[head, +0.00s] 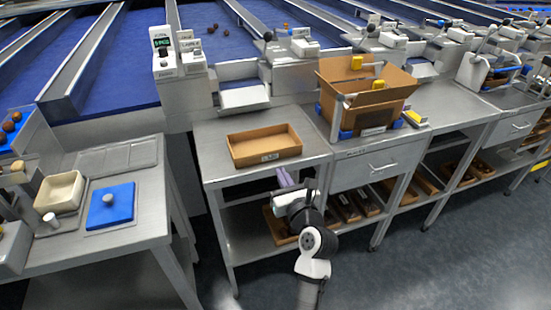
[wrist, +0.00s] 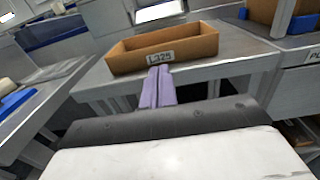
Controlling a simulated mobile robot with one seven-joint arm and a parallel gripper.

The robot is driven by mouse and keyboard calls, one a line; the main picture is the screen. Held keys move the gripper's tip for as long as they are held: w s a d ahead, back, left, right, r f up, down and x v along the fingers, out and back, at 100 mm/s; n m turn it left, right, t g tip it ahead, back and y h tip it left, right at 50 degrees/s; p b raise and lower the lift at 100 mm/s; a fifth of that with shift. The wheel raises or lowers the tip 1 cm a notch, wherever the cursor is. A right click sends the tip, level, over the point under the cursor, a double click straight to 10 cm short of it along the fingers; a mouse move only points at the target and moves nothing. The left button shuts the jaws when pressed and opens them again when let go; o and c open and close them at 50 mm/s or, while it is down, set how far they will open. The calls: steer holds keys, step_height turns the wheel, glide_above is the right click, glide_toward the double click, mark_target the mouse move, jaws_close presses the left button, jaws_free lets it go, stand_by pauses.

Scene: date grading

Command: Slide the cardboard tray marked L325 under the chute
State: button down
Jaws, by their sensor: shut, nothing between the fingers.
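The cardboard tray (head: 264,146) is shallow, open and empty, and lies on the metal bench in front of the chute. In the wrist view the tray (wrist: 195,47) shows a front label that reads L325. The chute (head: 243,97) is a pale metal lip at the back of the bench, behind the tray; its end also shows in the wrist view (wrist: 160,11). My gripper (head: 284,178) has purple fingers and is shut and empty, just in front of the bench's front edge. In the wrist view the fingertips (wrist: 159,70) appear just below the tray's label, apparently short of it.
A large open cardboard box (head: 365,92) stands on a blue-cornered frame to the right. A side table at left holds a cream bin (head: 60,191) and a blue lidded pad (head: 110,206). More cardboard trays (head: 342,206) lie on the lower shelf. The bench around the tray is clear.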

mark_target(271, 154)
steer(key=p+x, duration=0.1)
steer(key=x, duration=0.5)
steer(key=shift+w+a, duration=0.1)
steer(key=shift+w, duration=0.1)
steer(key=shift+w+a+r+p, duration=0.1)
steer(key=shift+w+r+p, duration=0.05)
steer(key=shift+w+p, duration=0.25)
steer(key=shift+p+x, duration=0.6)
steer(key=shift+x, duration=0.45)
steer(key=shift+w+a, duration=0.1)
steer(key=shift+w, duration=0.15)
steer(key=shift+s, duration=0.15)
